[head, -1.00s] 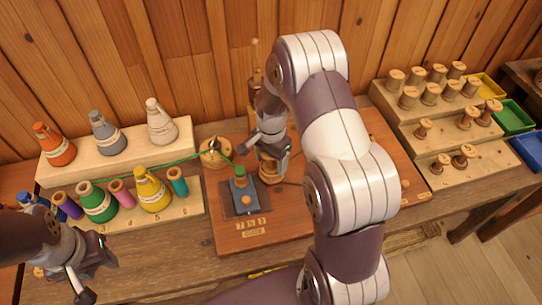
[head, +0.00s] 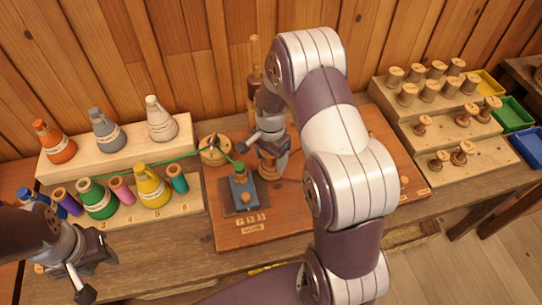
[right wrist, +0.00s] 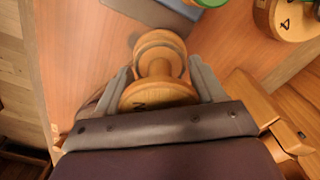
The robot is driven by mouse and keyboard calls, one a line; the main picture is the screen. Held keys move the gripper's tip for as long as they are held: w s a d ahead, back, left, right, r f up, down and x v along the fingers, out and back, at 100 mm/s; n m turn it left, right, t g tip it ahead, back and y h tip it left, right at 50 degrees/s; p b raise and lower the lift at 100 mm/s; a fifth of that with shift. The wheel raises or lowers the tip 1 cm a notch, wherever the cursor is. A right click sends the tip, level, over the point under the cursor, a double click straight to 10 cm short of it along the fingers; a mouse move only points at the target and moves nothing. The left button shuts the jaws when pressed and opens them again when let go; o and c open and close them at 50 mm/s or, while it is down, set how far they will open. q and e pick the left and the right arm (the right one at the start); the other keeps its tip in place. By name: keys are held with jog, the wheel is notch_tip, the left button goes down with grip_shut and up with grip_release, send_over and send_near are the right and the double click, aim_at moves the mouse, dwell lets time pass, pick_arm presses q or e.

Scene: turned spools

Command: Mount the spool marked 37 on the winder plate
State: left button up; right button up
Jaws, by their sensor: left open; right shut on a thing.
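My right gripper (right wrist: 163,88) is shut on a turned wooden spool (right wrist: 160,58), which also shows below the gripper in the head view (head: 268,172). The mark on the spool's near end is partly hidden and I cannot read it as 37. The spool is over or on the brown board (head: 232,236); I cannot tell whether it touches. A blue block with a green top (head: 243,192) sits on the board just left of the spool. I cannot make out which part is the winder plate. My left gripper (head: 95,272) is open and empty at the lower left.
A stepped rack (head: 440,133) with several wooden spools stands at the right, beside yellow, green and blue trays (head: 522,143). Coloured cones stand on a stepped holder (head: 120,160) at the left. A green thread runs to a round wooden disc (head: 210,158). A post (head: 254,70) stands behind.

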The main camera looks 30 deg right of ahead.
dwell(0.7)
jog(key=shift+p, duration=0.35)
jog(key=shift+f+b, duration=0.4)
jog(key=shift+f, duration=0.15)
jog(key=o, duration=0.8)
notch_tip(320, 180, up, 11)
jog(key=p, duration=0.9)
jog(key=shift+r+p, duration=0.1)
jog(key=shift+p, duration=0.2)
